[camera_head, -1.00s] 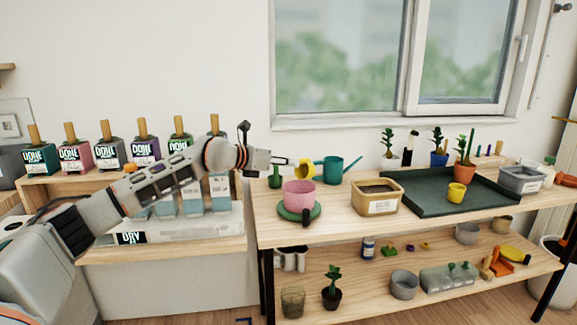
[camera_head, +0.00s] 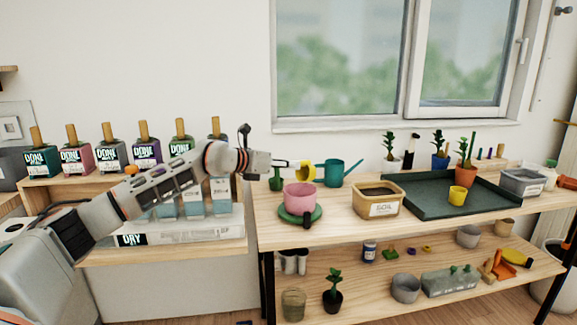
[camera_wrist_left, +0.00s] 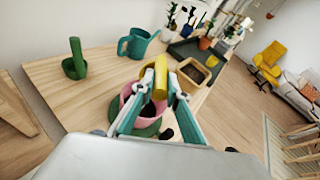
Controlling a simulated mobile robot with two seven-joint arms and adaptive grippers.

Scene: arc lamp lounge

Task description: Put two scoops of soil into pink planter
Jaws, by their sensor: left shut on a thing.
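The pink planter (camera_head: 300,198) stands on a green saucer (camera_head: 287,215) near the left end of the wooden bench. My left gripper (camera_head: 281,163) is shut on a yellow scoop (camera_head: 305,171), held above the planter and tilted, its round open end showing. In the left wrist view, the scoop (camera_wrist_left: 160,78) sits between the fingertips (camera_wrist_left: 158,98), with the pink planter (camera_wrist_left: 127,97) below; dark matter shows inside it. The soil tub (camera_head: 377,208), tan with a label and dark soil, stands right of the planter. My right gripper is not visible.
A teal watering can (camera_head: 338,172) and a green cactus-like item (camera_head: 275,181) stand behind the planter. A dark green tray (camera_head: 430,205) with a yellow cup (camera_head: 457,194) lies to the right. A lower shelf holds several pots. Labelled bottles stand left, behind my arm.

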